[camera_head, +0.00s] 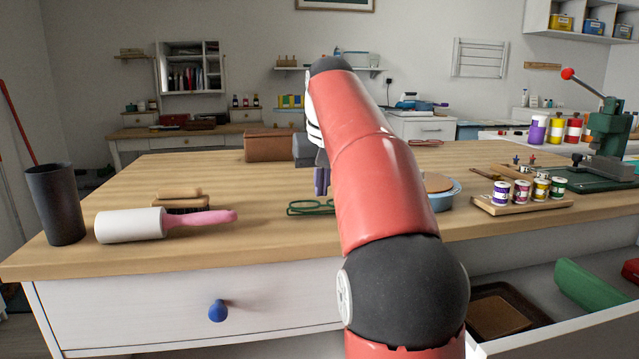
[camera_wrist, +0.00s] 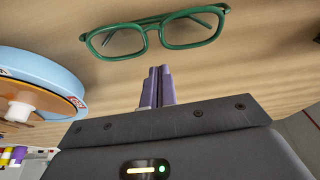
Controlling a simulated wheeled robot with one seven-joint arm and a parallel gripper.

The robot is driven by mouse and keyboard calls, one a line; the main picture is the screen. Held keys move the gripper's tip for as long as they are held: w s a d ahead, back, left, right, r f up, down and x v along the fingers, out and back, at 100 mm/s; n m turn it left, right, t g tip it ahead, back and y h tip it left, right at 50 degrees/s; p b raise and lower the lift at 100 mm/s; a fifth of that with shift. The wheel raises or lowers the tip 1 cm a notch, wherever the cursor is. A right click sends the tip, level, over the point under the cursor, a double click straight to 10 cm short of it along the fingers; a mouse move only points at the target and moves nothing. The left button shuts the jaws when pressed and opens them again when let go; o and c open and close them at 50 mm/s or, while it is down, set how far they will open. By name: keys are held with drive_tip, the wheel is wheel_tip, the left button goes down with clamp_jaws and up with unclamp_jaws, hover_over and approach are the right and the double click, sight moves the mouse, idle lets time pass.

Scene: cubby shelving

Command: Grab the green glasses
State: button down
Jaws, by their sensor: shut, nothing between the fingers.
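The green glasses (camera_head: 310,208) lie on the wooden worktable near its front edge, partly hidden behind my red arm in the head view. In the wrist view the green glasses (camera_wrist: 155,32) show whole, with the lenses toward my fingers and the temples folded behind. My gripper (camera_wrist: 158,72) has its two purple fingers shut together and empty, apart from the glasses and pointing toward them. In the head view the purple fingers of my gripper (camera_head: 321,182) show just above the glasses, left of my arm.
A lint roller (camera_head: 130,226), a brush (camera_head: 180,205) and a dark cup (camera_head: 63,205) are at the left. A rack of small jars (camera_head: 525,205) is at the right.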

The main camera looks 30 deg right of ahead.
drive_tip(key=shift+s+a+f, duration=0.1)
drive_tip(key=shift+s+a, duration=0.1)
drive_tip(key=shift+s, duration=0.35)
drive_tip(key=s, duration=0.3)
drive_tip(key=s+a+b, duration=0.1)
drive_tip(key=s, duration=0.1)
drive_tip(key=s+a+b, duration=0.1)
drive_tip(key=s, duration=0.2)
drive_tip(key=shift+s+a, duration=0.2)
drive_tip(key=shift+s, duration=0.1)
drive_tip(key=shift+w, duration=0.1)
